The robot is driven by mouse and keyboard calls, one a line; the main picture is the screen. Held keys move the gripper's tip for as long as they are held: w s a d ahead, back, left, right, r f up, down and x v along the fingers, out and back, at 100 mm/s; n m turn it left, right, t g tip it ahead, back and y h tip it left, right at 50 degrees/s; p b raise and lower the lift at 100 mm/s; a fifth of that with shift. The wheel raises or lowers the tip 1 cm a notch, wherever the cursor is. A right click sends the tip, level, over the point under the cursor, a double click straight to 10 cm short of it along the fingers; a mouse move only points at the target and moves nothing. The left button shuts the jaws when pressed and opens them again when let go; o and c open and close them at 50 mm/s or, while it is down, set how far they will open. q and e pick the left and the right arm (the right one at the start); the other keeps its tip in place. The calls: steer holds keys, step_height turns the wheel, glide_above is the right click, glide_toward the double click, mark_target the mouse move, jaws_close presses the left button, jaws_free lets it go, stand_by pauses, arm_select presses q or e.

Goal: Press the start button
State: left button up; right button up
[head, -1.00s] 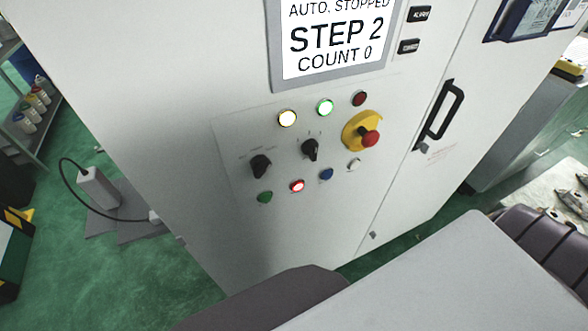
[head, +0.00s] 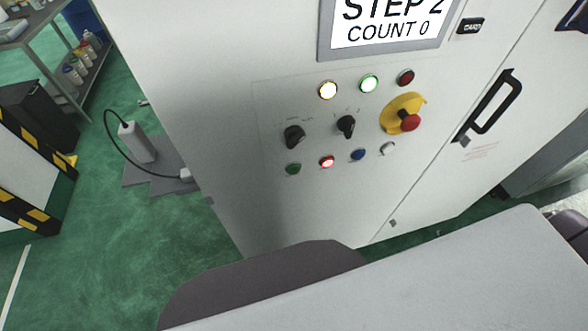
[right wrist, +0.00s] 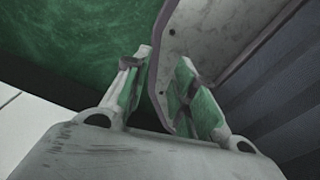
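The control panel on the grey cabinet (head: 180,60) fills the middle of the head view. A small green button (head: 293,168) is at the lower left of the panel, unlit; its label is too small to read. Beside it in the same row are a lit red button (head: 327,161), a blue button (head: 358,154) and a white button (head: 388,148). The display (head: 390,28) reads STEP 2, COUNT 0, its top cut off. My right gripper (right wrist: 164,58) is open in the right wrist view, its green-padded fingers apart, with no button in sight. My left gripper is in neither view.
A black door handle (head: 492,106) protrudes at right. Green floor (head: 130,250) lies open at left.

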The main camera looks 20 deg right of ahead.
jaws_close()
stand_by(1.1)
